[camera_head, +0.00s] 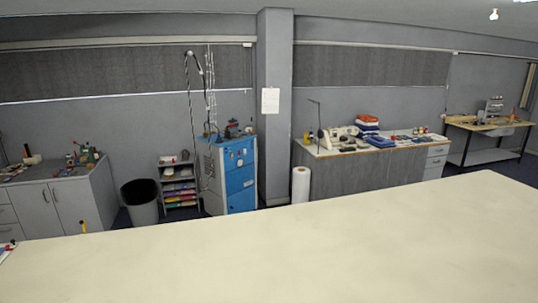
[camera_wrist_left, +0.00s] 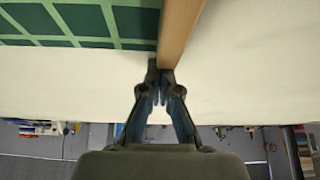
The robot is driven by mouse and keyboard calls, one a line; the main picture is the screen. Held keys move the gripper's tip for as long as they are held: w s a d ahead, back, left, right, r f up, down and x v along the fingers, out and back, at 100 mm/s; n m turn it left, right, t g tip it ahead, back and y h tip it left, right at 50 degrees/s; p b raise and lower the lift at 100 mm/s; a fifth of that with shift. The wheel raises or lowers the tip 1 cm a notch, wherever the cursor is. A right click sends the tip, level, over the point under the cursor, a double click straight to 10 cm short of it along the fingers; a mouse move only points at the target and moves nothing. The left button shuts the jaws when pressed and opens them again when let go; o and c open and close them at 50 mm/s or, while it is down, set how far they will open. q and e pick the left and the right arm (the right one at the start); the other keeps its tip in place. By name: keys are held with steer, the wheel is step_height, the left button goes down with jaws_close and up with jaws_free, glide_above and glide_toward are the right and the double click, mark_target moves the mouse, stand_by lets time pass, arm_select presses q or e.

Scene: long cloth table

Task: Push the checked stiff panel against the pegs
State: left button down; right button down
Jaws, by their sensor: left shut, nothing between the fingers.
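The checked stiff panel (camera_wrist_left: 70,22) is at the top left of the left wrist view, dark green squares with lighter green lines. Only part of it shows. A light brown wooden strip (camera_wrist_left: 178,28) runs along its right edge; whether they touch I cannot tell. My left gripper (camera_wrist_left: 160,74) is shut and empty, its fingertips at the near end of the strip, right of the panel's near edge. Contact is unclear. I cannot make out the pegs for certain. The head view shows neither the panel nor my grippers.
The cream cloth table (camera_head: 300,250) is bare across most of the head view. A small yellow upright thing (camera_head: 83,226) shows at its far left edge. A bin (camera_head: 140,202), a blue cabinet (camera_head: 240,175) and a workbench (camera_head: 365,165) stand beyond the table.

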arm_select(q)
steer(key=shift+s+d+f, duration=0.1)
steer(key=shift+s+f, duration=0.1)
steer(key=shift+w+r+p, duration=0.25)
steer(key=shift+r+p, duration=0.25)
steer(key=shift+r, duration=0.2)
steer(key=shift+w+r+p, duration=0.2)
steer(key=shift+r+p, duration=0.3)
steer(key=shift+r, duration=0.15)
steer(key=shift+w+r+p, duration=0.25)
steer(key=shift+r+p, duration=0.25)
steer(key=shift+r, duration=0.2)
steer(key=shift+w+a+r, duration=0.1)
steer(key=shift+w+r, duration=0.15)
steer(key=shift+r, duration=0.3)
steer(key=shift+w+a+r, duration=0.1)
steer(key=shift+w+r, duration=0.1)
steer(key=shift+r, duration=0.35)
steer(key=shift+f, duration=0.1)
